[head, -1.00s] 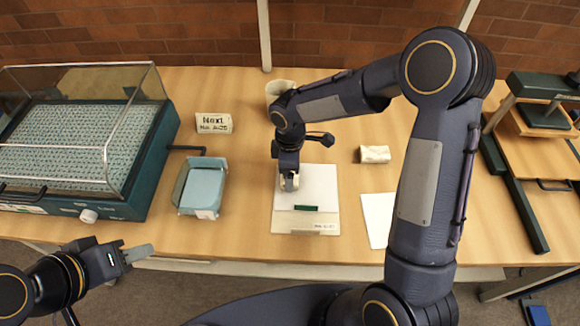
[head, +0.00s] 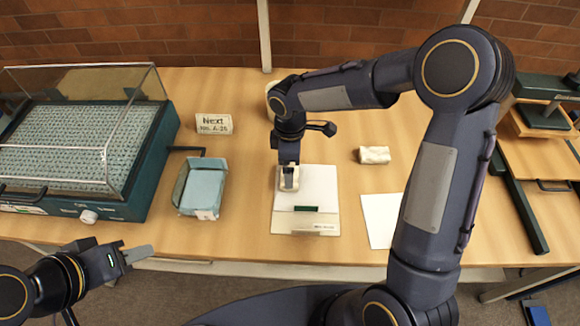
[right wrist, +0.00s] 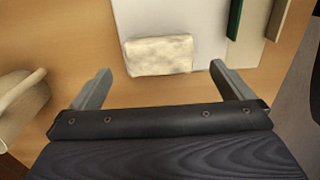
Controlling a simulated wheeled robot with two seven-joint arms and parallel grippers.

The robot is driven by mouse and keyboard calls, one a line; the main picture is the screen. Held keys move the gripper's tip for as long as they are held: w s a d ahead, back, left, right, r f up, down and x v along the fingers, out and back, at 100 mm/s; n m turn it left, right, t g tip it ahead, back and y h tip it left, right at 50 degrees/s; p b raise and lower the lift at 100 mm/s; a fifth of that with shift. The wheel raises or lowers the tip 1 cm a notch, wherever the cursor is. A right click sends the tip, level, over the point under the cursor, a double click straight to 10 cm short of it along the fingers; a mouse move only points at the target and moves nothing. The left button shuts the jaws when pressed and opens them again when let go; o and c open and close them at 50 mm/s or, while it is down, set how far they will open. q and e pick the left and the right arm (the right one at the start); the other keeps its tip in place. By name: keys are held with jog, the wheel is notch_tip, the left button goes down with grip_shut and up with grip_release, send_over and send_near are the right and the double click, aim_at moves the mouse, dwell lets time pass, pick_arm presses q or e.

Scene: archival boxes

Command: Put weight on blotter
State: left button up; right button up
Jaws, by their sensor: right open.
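The blotter appears to be the white board (head: 318,185) with a green strip, lying on the table in front of me. A pale mottled, block-shaped weight (right wrist: 158,56) lies on the blotter's edge in the right wrist view (right wrist: 205,20). In the head view the weight (head: 282,186) is partly hidden at the board's left side. My right gripper (head: 289,188) is over it; its fingers (right wrist: 163,88) are apart, one on each side of the weight and not touching it. My left gripper (head: 140,254) hangs at the table's front left; its jaw opening is unclear.
A second pale block (head: 374,155) and a white sheet (head: 382,220) lie right of the board. A blue tray (head: 201,190), a "Next" sign (head: 214,124) and a clear-lidded case (head: 120,185) stand left. A cream container (head: 272,88) is behind my right arm.

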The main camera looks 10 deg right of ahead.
notch_tip(320, 180, up, 9)
jog(key=shift+f, duration=0.2)
jog(key=s+d+r+m+t+y, duration=0.2)
jog(key=s+d+m, duration=0.2)
jog(key=s+m, duration=0.4)
jog(key=s+d+r+m+t+y, duration=0.1)
jog(key=s+d+m, duration=0.4)
jog(key=s, duration=0.9)
jog(key=r+m+t, duration=0.1)
jog(key=m+t, duration=0.1)
jog(key=m, duration=0.1)
jog(key=shift+s+m+t+y, duration=0.25)
jog(key=shift+m+t+y, duration=0.05)
jog(key=shift+y, duration=0.1)
